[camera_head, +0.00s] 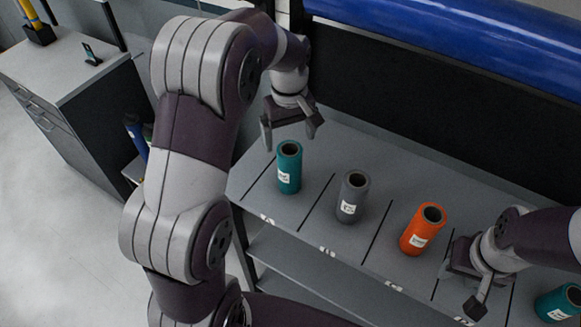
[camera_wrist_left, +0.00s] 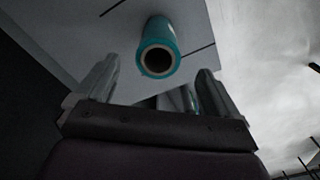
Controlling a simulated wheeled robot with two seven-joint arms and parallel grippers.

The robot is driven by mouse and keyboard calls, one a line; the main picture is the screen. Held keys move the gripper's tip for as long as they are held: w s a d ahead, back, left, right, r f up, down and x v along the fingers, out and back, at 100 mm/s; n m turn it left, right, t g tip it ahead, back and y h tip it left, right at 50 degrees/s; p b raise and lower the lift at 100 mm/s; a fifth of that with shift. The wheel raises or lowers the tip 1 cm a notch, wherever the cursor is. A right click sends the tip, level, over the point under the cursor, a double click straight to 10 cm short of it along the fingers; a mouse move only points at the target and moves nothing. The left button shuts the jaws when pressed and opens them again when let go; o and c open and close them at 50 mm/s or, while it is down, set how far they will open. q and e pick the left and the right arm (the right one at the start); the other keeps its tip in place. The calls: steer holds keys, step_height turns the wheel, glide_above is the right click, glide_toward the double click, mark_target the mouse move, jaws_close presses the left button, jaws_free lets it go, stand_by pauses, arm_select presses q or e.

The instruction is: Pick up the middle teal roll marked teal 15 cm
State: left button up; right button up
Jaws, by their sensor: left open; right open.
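A teal roll (camera_head: 289,170) with a white label stands upright at the left end of the grey shelf top (camera_head: 310,238). My left gripper (camera_head: 290,139) is open and empty just above and behind it, fingers pointing down. In the left wrist view the teal roll (camera_wrist_left: 159,34) shows its hollow end, ahead of my open left fingers (camera_wrist_left: 155,88). A second teal roll (camera_head: 561,303) is at the right edge, partly cut off. My right gripper (camera_head: 462,290) is open and empty between the orange roll and that teal roll. The label writing is too small to read.
A grey roll (camera_head: 352,197) and an orange roll (camera_head: 422,230) stand upright between the teal rolls, in lanes split by black lines. A dark panel and a large blue roll (camera_head: 460,35) are behind. A cabinet (camera_head: 75,75) stands at left.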

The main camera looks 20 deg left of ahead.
mark_target(289, 161)
arm_select(q)
steer(key=shift+s+f, duration=0.25)
steer(key=shift+f, duration=0.25)
steer(key=shift+s+f, duration=0.2)
steer(key=shift+f, duration=0.3)
steer(key=f+p, duration=0.1)
steer(key=f, duration=0.1)
steer(key=w+f+p, duration=0.1)
steer(key=f, duration=0.1)
steer(key=f+p, duration=0.2)
steer(key=shift+w+f, duration=0.35)
steer(key=shift+s+a+f, duration=0.15)
steer(key=shift+s+f, duration=0.15)
steer(key=shift+f, duration=0.15)
steer(key=shift+w+f, duration=0.1)
steer(key=shift+w, duration=0.1)
steer(key=c, duration=1.3)
